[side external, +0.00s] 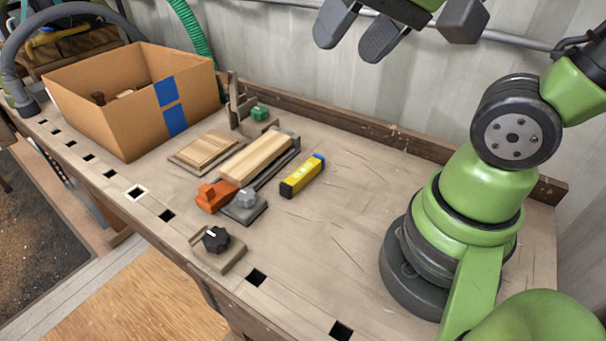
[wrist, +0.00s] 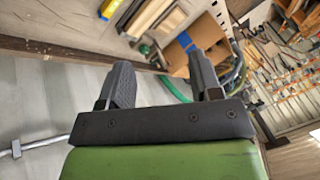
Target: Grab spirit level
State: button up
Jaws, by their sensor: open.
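The spirit level (side external: 302,177) is a short yellow bar with dark and blue ends. It lies on the workbench right of a clamped wooden block, in the middle of the side view. In the wrist view a yellow piece at the top edge (wrist: 110,8) looks like the same level, partly cut off. My gripper (side external: 360,32) is high above the back of the bench, at the top of the side view, well apart from the level. Its fingers are spread and empty. In the wrist view the two dark fingers (wrist: 160,82) stand apart with nothing between them.
A clamp with an orange part (side external: 215,196) and a pale wooden block (side external: 256,158) sits left of the level. A cardboard box (side external: 120,115) stands at the back left. A black knob (side external: 215,239) is near the front edge.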

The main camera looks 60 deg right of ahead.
jog(key=w+d+f+m+g+h, duration=0.1)
jog(key=w+d+f+m+g, duration=0.15)
jog(key=w+f+m, duration=0.35)
jog(key=m+g, duration=0.3)
jog(key=m, duration=0.3)
send_over(303, 170)
notch_tip(303, 170, down, 14)
jog(key=r, duration=0.1)
jog(key=shift+g, duration=0.25)
notch_tip(303, 170, down, 5)
jog(key=shift+s+d, duration=0.1)
jog(key=shift+d, duration=0.05)
jog(key=shift+f, duration=3.05)
jog(key=c, duration=1.1)
